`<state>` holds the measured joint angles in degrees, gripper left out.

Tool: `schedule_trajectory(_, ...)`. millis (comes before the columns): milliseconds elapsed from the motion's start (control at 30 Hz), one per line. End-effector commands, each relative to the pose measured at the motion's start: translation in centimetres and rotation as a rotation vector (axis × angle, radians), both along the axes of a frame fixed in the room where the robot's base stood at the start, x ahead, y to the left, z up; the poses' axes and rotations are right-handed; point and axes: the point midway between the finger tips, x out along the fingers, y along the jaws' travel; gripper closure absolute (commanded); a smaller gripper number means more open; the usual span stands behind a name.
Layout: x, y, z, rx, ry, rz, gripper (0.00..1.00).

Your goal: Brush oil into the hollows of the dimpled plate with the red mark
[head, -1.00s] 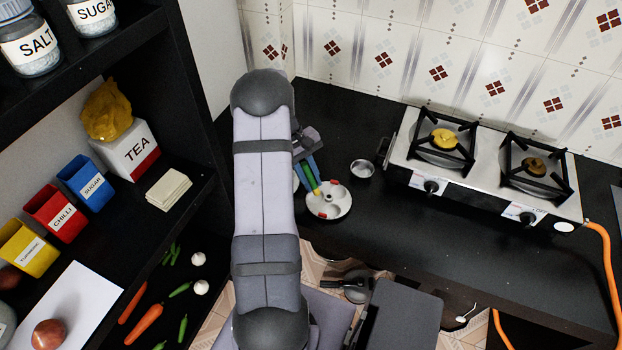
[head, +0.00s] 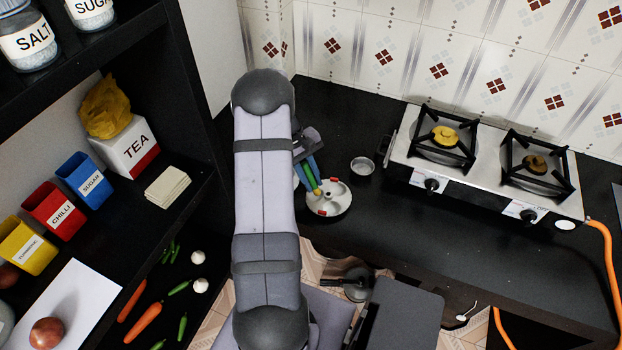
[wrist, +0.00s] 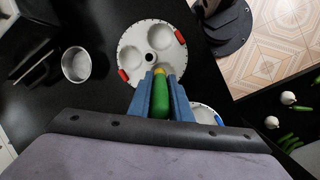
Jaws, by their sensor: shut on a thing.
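The dimpled plate with red marks (head: 339,206) lies on the black counter, partly behind my arm. In the wrist view the plate (wrist: 138,80) is white and round, with red marks on its rim and several hollows. My gripper (head: 309,177) is shut on the green handle of a brush (wrist: 161,102). The brush's yellow tip (wrist: 159,72) is over the near part of the plate, at a near hollow. I cannot tell whether the tip touches the plate. A second white plate with a blue mark (wrist: 205,114) is partly hidden behind my gripper.
A small metal bowl (head: 362,168) stands right of the plate and also shows in the wrist view (wrist: 76,64). A two-burner stove (head: 400,152) is further right. A shelf (head: 200,190) with jars and boxes is at left. Counter between the bowl and the front edge is clear.

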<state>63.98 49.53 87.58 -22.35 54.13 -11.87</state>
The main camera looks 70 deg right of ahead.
Motion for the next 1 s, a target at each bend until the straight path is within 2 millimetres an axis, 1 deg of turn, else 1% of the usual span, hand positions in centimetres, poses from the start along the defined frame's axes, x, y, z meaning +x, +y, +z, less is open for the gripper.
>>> schedule_trajectory(200, -0.7, 0.0, 0.0, 0.000, 0.001, -0.001, 1.00)
schedule_trajectory(400, -1.0, 0.0, 0.0, 0.002, 0.001, -0.001, 1.00)
schedule_trajectory(1000, 0.1, -1.0, -0.1, 0.000, 0.000, 0.001, 1.00)
